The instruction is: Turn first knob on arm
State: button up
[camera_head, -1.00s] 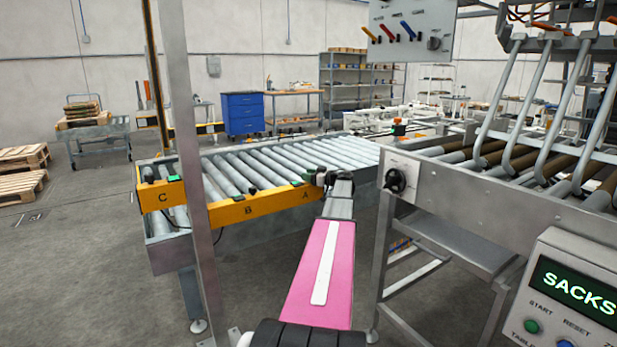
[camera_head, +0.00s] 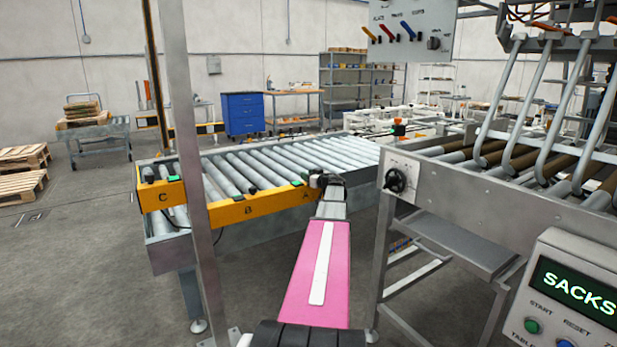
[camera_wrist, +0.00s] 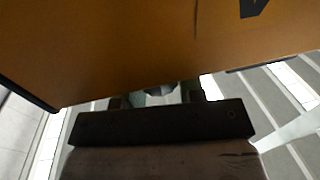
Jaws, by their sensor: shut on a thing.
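The yellow beam (camera_head: 232,210) runs along the front of the roller table, marked C, B and A from left to right. My gripper (camera_head: 326,181) is at the beam's right end, just past the letter A. In the wrist view the orange-yellow beam face (camera_wrist: 120,50) fills the top, and my gripper (camera_wrist: 157,98) reaches under it. A small dark rounded knob (camera_wrist: 160,88) shows between the two fingers, and they are shut on it. Most of this knob is hidden by the beam and gripper. Another black knob (camera_head: 148,174) sits at the C end of the beam.
A grey post (camera_head: 195,150) stands in front of the beam at left. A SACKS control box (camera_head: 575,290) is at lower right. A lever panel (camera_head: 410,30) hangs above.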

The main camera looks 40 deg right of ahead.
jog(key=shift+m+h, duration=1.2)
jog(key=shift+h, duration=1.2)
jog(key=o, duration=0.9)
jog(key=shift+s, duration=0.1)
jog(key=s, duration=0.3)
jog(key=s+a, duration=0.1)
jog(key=s, duration=0.6)
jog(key=shift+s+a, duration=0.25)
